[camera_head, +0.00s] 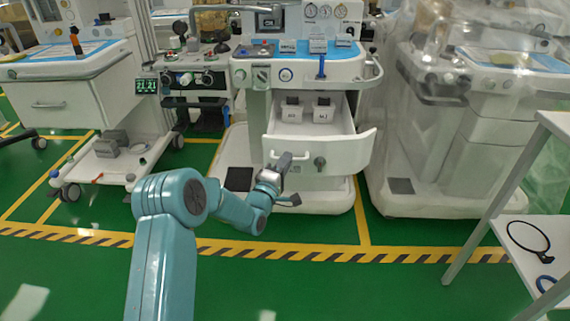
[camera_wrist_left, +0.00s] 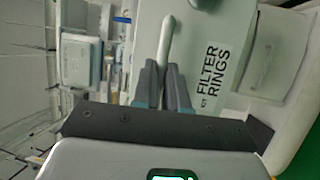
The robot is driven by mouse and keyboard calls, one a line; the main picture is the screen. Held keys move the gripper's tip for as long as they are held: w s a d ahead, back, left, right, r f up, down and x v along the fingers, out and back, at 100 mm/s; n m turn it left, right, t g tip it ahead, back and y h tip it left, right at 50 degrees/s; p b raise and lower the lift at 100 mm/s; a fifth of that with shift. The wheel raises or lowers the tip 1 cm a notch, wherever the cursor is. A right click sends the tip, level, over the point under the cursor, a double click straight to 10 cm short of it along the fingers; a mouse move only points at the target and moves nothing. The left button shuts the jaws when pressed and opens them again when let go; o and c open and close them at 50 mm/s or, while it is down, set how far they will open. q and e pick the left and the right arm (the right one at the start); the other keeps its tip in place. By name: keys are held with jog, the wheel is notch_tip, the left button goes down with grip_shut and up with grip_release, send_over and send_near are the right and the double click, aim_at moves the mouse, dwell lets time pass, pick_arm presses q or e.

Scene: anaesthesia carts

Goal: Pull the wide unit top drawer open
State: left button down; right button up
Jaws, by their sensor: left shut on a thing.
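The wide unit (camera_head: 310,73) stands at the centre of the head view. Its white top drawer (camera_head: 345,150) is pulled out, and its inside shows from above. My left gripper (camera_head: 283,160) is at the left part of the drawer front and shut on the drawer's bar handle (camera_head: 308,135). In the left wrist view the two fingers (camera_wrist_left: 164,68) close around the white handle (camera_wrist_left: 168,38), beside a panel lettered "FILTER RINGS" (camera_wrist_left: 212,75). The fingers hide part of the handle. My right gripper is not in view.
Two small white boxes (camera_head: 323,113) with dark tops sit in the drawer. A plastic-covered cart (camera_head: 455,140) stands close on the right, and another cart (camera_head: 75,100) on the left. A white shelf stand (camera_head: 545,240) is at front right. Green floor (camera_head: 350,290) in front is clear.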

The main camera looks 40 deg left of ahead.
pick_arm(q)
jog(key=c, duration=1.2)
grip_release()
jog(key=shift+o, duration=0.2)
jog(key=p+v, duration=0.1)
jog(key=v, duration=1.5)
jog(key=shift+p, duration=0.4)
jog(key=shift+s+a, duration=0.1)
jog(key=shift+s, duration=0.05)
